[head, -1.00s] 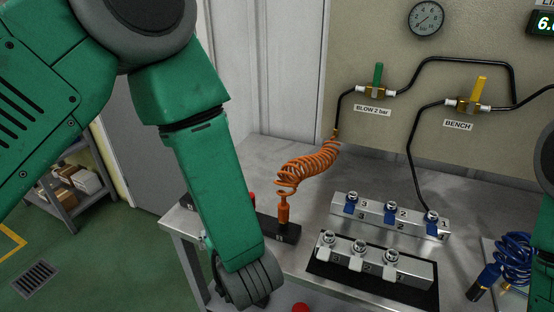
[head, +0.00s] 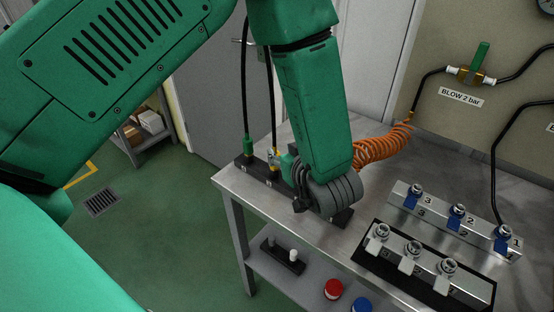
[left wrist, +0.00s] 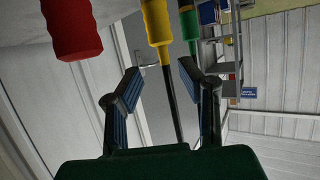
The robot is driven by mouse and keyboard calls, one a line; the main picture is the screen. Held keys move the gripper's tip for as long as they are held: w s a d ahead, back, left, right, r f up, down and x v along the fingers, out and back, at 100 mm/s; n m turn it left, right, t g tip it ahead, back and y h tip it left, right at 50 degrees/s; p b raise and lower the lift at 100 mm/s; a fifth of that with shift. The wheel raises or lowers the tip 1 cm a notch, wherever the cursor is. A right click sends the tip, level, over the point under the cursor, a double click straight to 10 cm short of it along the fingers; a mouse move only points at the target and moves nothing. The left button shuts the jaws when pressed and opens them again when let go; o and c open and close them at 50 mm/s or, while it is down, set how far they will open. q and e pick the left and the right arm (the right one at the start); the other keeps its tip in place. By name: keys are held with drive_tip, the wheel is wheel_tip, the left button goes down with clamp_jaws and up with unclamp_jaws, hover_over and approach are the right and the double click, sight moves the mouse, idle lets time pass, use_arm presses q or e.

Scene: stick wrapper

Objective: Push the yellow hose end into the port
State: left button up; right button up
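The yellow hose end (head: 275,172) stands upright in a dark block near the left edge of the bench, with a black hose rising from it. In the left wrist view the yellow hose end (left wrist: 157,22) is beyond my fingertips, roughly in line with the gap. My left gripper (head: 274,158) is close beside it; the left wrist view shows its blue-padded fingers (left wrist: 158,72) apart with nothing gripped. A front manifold with ports (head: 413,250) lies on a black mat; a rear manifold (head: 458,212) has blue levers. Which port is meant, I cannot tell. My right gripper is out of view.
The green hose end (head: 248,147) stands beside the yellow one. A red cylindrical end (left wrist: 72,28) shows in the left wrist view. An orange coiled hose (head: 383,146) lies behind my wrist. A lower shelf holds a red cap (head: 333,289) and a blue cap (head: 361,304).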

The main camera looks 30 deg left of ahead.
sight(275, 149)
use_arm(q)
drive_tip(key=x, duration=0.5)
drive_tip(key=shift+s+a, duration=0.2)
drive_tip(key=shift+s, duration=0.05)
drive_tip(key=shift+d+r, duration=0.1)
drive_tip(key=shift+d, duration=0.25)
drive_tip(key=shift+c, duration=0.3)
drive_tip(key=shift+d, duration=0.1)
clamp_jaws()
drive_tip(key=shift+s, duration=0.1)
